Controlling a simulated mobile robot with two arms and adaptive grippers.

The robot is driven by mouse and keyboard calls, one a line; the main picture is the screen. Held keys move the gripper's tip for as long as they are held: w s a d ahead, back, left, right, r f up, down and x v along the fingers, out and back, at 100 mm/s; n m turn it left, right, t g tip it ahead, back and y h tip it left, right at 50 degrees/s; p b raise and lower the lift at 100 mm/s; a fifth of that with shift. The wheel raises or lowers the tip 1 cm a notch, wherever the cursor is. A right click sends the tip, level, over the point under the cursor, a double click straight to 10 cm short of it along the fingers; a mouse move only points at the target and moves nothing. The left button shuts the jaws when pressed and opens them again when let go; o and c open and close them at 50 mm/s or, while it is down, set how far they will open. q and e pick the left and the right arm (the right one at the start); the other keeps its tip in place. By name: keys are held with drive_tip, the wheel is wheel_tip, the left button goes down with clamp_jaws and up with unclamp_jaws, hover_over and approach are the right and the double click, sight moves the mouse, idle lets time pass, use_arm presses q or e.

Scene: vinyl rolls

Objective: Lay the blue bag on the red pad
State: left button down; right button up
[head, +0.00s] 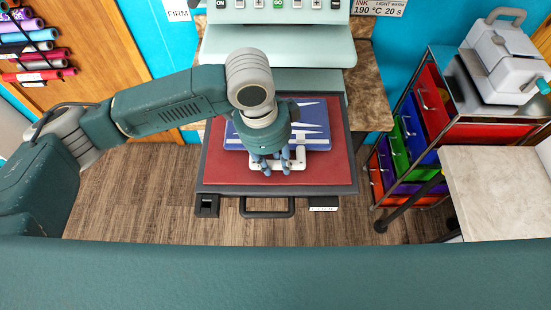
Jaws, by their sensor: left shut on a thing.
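The blue bag (316,127) with a white pattern lies flat over the back and middle of the red pad (327,172). The pad sits in a dark tray that sticks out from the press. My left gripper (277,168) points down over the front edge of the bag. It is shut on the bag's white handle (299,161). My gripper and wrist hide part of the bag's left side and middle. I cannot tell whether the whole bag touches the pad. My right gripper is not in view.
The pale green press (278,45) stands behind the pad. A cart with coloured drawers (411,125) and a white machine (506,60) is at the right, near a pale tabletop (503,190). Vinyl rolls (35,50) hang at the upper left. The pad's front strip is bare.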

use_arm(q)
drive_tip(key=shift+f, duration=0.25)
drive_tip(key=c, duration=1.3)
unclamp_jaws()
drive_tip(key=shift+r, duration=0.15)
drive_tip(key=r, duration=0.4)
drive_tip(key=a+r, duration=0.1)
drive_tip(key=r, duration=0.6)
drive_tip(key=shift+s+a+r, duration=0.1)
drive_tip(key=shift+a+r, duration=0.2)
drive_tip(key=shift+a, duration=0.1)
